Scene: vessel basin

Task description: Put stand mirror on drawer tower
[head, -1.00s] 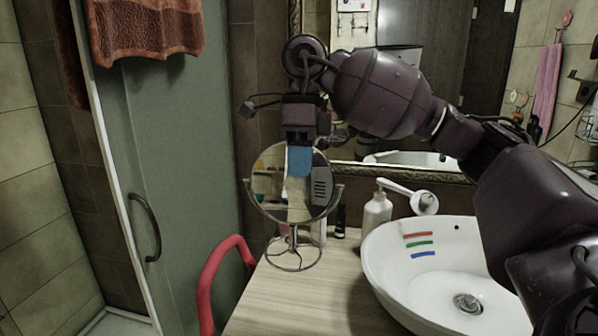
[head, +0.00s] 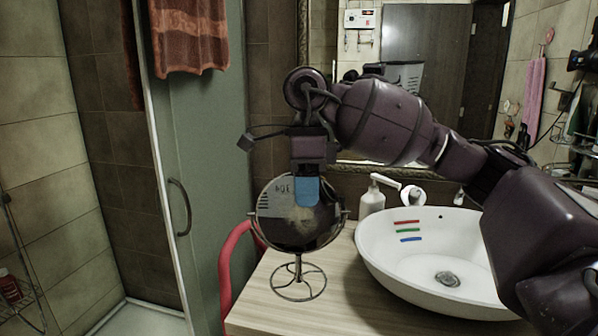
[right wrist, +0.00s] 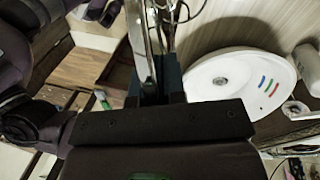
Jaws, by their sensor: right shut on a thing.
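The stand mirror (head: 295,222) has a round glass in a thin metal frame on a wire base. In the head view it is upright over the near left part of the counter. My right gripper (head: 307,190) is above it, shut on its upper rim, with a blue fingertip in front of the glass. I cannot tell whether the base touches the counter. In the right wrist view the mirror shows edge-on (right wrist: 140,40) between the fingers. I cannot make out the drawer tower in either view. My left gripper is not in view.
The wooden counter (head: 335,305) carries a white basin (head: 385,270) to the right of the mirror and a soap bottle (head: 371,199) behind. A red curved rail (head: 228,265) stands at the counter's left edge. A glass shower door (head: 215,150) is farther left.

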